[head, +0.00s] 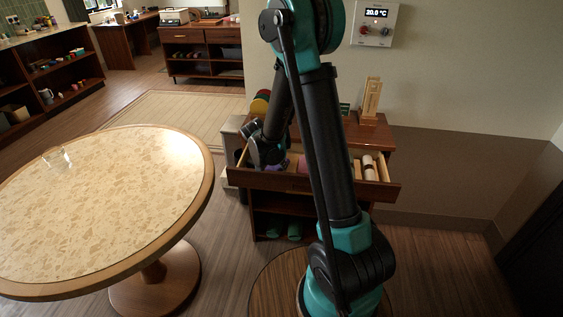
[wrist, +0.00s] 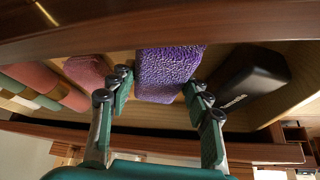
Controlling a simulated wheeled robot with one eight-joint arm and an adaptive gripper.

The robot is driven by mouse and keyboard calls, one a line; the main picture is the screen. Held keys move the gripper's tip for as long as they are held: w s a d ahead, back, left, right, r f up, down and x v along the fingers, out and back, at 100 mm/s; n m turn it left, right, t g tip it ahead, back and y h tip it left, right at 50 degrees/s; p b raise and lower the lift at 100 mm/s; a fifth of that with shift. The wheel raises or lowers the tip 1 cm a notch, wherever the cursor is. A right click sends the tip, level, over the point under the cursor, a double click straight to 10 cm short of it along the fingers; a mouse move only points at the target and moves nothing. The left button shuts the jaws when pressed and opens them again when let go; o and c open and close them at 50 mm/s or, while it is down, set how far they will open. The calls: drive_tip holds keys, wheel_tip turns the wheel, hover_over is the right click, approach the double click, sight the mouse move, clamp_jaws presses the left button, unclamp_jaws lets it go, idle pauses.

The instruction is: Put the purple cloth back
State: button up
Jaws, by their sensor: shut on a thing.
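The purple cloth (wrist: 168,72) is a folded, textured block in the wrist view. My gripper (wrist: 157,88) has its fingers on either side of it and is shut on it. The cloth is in the open drawer (head: 310,184), between a pink folded thing (wrist: 88,70) and a black case (wrist: 248,78). In the head view my gripper (head: 268,162) reaches down into the left part of the drawer, and my arm hides part of the drawer. I cannot tell whether the cloth touches the drawer floor.
Rolled items (head: 369,168) lie in the drawer's right part. A wooden stand (head: 371,97) is on the cabinet top. Green shoes (head: 284,229) sit on the shelf below. A round table (head: 110,205) with a clear glass (head: 57,158) stands at the left.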

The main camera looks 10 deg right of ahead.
drive_tip(key=w+d, duration=0.2)
drive_tip(key=shift+w+d, duration=0.2)
drive_tip(key=shift+w, duration=0.15)
drive_tip(key=shift+w+d+f, duration=0.1)
drive_tip(key=shift+w+f, duration=0.05)
drive_tip(key=shift+f, duration=0.45)
drive_tip(key=shift+f, duration=0.1)
drive_tip(key=o, duration=1.1)
